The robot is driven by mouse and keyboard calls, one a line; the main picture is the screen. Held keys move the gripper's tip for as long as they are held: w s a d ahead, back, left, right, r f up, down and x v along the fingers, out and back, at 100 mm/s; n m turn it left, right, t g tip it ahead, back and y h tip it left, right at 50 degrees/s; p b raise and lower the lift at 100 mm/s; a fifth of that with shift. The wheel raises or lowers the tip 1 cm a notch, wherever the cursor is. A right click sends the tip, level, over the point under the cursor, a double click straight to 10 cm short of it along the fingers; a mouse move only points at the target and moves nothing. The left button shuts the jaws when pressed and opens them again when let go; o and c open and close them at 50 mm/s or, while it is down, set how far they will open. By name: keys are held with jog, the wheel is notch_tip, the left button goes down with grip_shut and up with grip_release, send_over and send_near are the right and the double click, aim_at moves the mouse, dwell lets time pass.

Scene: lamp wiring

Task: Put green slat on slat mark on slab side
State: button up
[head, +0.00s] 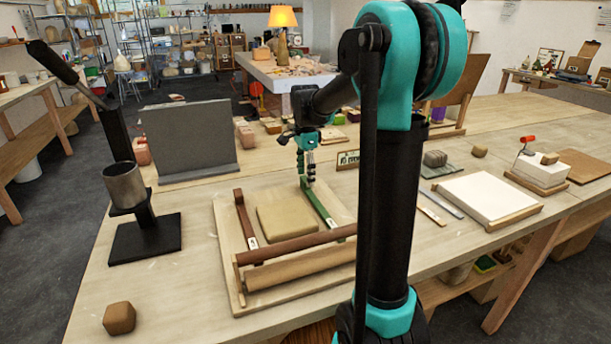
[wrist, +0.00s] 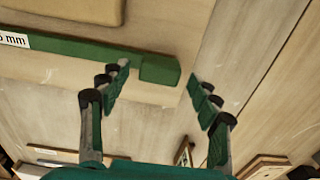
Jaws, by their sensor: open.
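The green slat (head: 321,208) lies on a pale wooden board (head: 226,215), along the right side of a tan clay slab (head: 287,218). In the wrist view the slat (wrist: 70,49) carries a white label ending in "mm", and a green block forms its end. My gripper (head: 308,183) is over the slat's far end. The slab's edge also shows in the wrist view (wrist: 75,9). I cannot make out a slat mark.
A brown slat (head: 244,218) lies left of the slab. A brown bar (head: 290,245) and a rolling pin (head: 300,267) lie across the board's front. A grey upright panel (head: 188,138), a metal cup on a black stand (head: 122,185) and a brown block (head: 119,318) stand left.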

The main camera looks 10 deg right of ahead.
notch_tip(320, 180, up, 12)
dwell(0.4)
